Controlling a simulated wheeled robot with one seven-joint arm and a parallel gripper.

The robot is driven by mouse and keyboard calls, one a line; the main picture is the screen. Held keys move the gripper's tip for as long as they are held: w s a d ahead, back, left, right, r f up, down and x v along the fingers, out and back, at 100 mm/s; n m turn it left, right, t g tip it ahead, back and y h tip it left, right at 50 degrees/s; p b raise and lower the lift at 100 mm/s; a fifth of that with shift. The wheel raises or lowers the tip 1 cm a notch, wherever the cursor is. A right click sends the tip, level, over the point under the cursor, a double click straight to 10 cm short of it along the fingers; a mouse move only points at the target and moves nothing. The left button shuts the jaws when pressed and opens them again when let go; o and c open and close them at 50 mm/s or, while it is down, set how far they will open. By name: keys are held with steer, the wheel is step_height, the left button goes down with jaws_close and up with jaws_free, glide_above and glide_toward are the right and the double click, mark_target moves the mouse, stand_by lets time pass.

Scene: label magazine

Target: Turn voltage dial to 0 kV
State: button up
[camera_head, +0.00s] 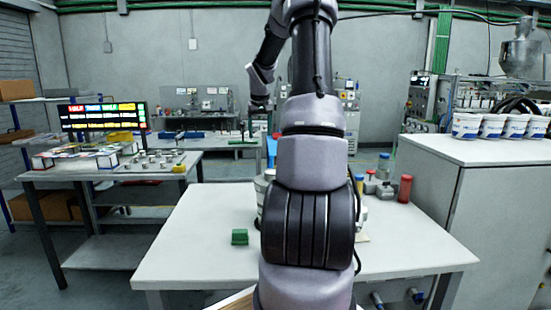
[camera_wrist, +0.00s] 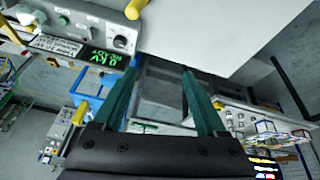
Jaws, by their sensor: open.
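In the wrist view, a grey instrument panel (camera_wrist: 75,22) fills the top left corner, tilted and cut off by the frame. It bears a lit green readout (camera_wrist: 108,57) that appears to show "0 kV", though it is slanted and blurred. A round grey knob (camera_wrist: 120,41) sits beside the readout; I cannot tell for certain that it is the voltage dial. My gripper (camera_wrist: 158,69) has two teal fingers spread apart with nothing between them. The fingers are apart from the panel, below and right of it in this view. In the head view my arm hides most of the instrument area.
The white table (camera_head: 205,240) in front carries a green block (camera_head: 240,237) and a red cylinder (camera_head: 405,188). A side bench with a lit label display (camera_head: 103,116) stands left. White tubs (camera_head: 490,127) stand on a cabinet (camera_head: 500,152) at right. The table's front left is mostly clear.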

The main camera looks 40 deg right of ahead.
steer(key=w+d+f, duration=0.2)
steer(key=d+f, duration=0.8)
steer(key=d, duration=0.5)
steer(key=shift+y, duration=0.3)
steer(key=x, duration=1.1)
steer(key=shift+w+a, duration=0.15)
jaws_close()
